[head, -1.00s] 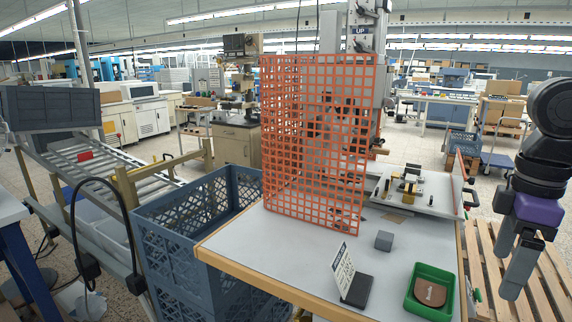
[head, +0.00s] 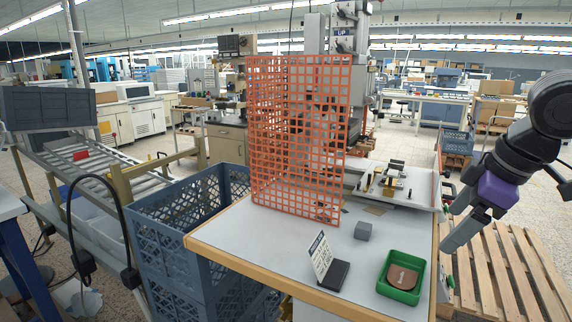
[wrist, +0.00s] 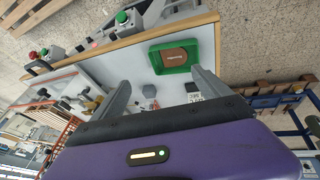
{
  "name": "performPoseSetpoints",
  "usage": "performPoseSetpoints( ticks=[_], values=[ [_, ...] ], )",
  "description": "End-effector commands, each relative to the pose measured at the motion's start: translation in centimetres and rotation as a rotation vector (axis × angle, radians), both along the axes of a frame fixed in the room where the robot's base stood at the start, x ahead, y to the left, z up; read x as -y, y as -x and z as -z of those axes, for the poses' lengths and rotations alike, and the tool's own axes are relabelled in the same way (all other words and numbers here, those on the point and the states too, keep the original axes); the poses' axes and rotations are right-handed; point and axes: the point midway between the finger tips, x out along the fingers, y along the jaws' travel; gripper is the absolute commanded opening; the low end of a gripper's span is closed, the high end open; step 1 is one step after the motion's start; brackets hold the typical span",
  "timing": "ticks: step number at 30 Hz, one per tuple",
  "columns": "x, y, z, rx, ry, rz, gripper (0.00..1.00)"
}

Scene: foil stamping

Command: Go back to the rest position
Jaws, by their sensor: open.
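My gripper (head: 462,229) is at the right in the head view, beside the table's right edge and above a wooden pallet. It points down and to the left. In the wrist view its two fingers (wrist: 158,92) are spread apart with nothing held between them. The table (head: 228,236) lies below and beyond the fingers. A green tray (head: 381,291) holding a brown leather-like piece (head: 404,278) sits at the table's front right corner. The tray also shows in the wrist view (wrist: 156,60), apart from the fingers.
An orange mesh guard (head: 300,135) stands around the press on the table. A grey block (head: 363,230) and a black sign stand (head: 331,274) are on the tabletop. Blue crates (head: 165,240) stand to the left. The wooden pallet (head: 500,270) lies on the floor at right.

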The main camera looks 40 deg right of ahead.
Motion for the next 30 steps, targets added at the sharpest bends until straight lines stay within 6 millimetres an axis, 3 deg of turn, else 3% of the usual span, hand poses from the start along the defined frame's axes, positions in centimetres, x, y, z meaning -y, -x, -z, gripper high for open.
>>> performPoseSetpoints(
  ticks=[8, 12, 16, 21, 24, 30],
  values=[
    [-1.1, -7.9, -4.6, 0.406, 0.02, -0.062, 0.87],
    [-3.1, -12.0, -8.4, 0.667, -0.005, -0.108, 0.87],
    [-5.2, -14.9, -12.6, 0.94, -0.052, -0.138, 0.87],
    [-7.2, -16.4, -17.3, 1.259, -0.13, -0.136, 0.87],
    [-7.8, -16.4, -19.0, 1.421, -0.179, -0.112, 0.87],
    [-8.1, -15.4, -20.0, 1.685, -0.271, -0.012, 0.87]
  ],
)
